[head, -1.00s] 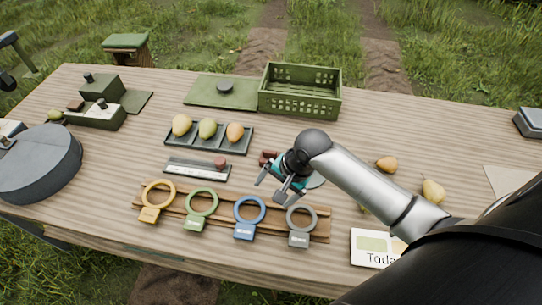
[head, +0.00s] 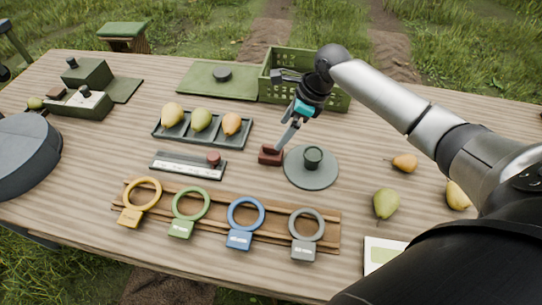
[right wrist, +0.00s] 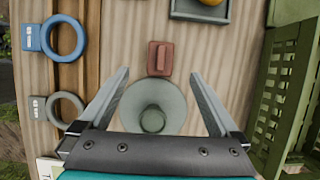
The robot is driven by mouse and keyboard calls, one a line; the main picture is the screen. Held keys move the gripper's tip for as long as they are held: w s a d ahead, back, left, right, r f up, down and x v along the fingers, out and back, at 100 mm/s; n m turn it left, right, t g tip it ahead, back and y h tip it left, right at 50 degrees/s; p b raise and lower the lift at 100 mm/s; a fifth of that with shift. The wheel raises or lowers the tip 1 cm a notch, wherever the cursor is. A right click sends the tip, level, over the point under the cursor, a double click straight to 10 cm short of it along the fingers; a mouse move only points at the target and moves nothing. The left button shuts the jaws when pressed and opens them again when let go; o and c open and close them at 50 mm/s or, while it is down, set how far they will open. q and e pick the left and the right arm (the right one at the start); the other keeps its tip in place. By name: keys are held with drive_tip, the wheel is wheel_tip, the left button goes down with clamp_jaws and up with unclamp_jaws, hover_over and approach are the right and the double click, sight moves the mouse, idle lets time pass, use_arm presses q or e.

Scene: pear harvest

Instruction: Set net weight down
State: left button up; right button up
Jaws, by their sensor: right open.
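A dark red block (head: 270,155) with a raised grip lies on the table, and a round grey-green disc (head: 311,178) with a dark knob lies beside it. I cannot tell for sure which is the net weight. My right gripper (head: 289,133) is open and empty above and just behind the red block. In the right wrist view, the red block (right wrist: 160,58) lies just past the fingertips (right wrist: 160,76), centred between them. The disc (right wrist: 153,98) lies below the open fingers. My left gripper is not in view.
A slotted tray (head: 202,142) holds three pears, with a scale-like bar (head: 188,166) in front. Several coloured rings lie on a wooden rack (head: 270,228). A green crate (head: 335,98) stands close behind my right gripper. Loose pears (head: 386,203) lie at the right.

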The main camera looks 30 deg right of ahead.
sight(273, 146)
drive_tip(key=b+x, duration=0.1)
drive_tip(key=x, duration=0.3)
drive_tip(key=shift+w+a+f, duration=0.1)
drive_tip(key=shift+f, duration=0.25)
drive_tip(key=b+x, duration=0.2)
drive_tip(key=x, duration=0.3)
drive_tip(key=shift+f, duration=0.15)
clamp_jaws()
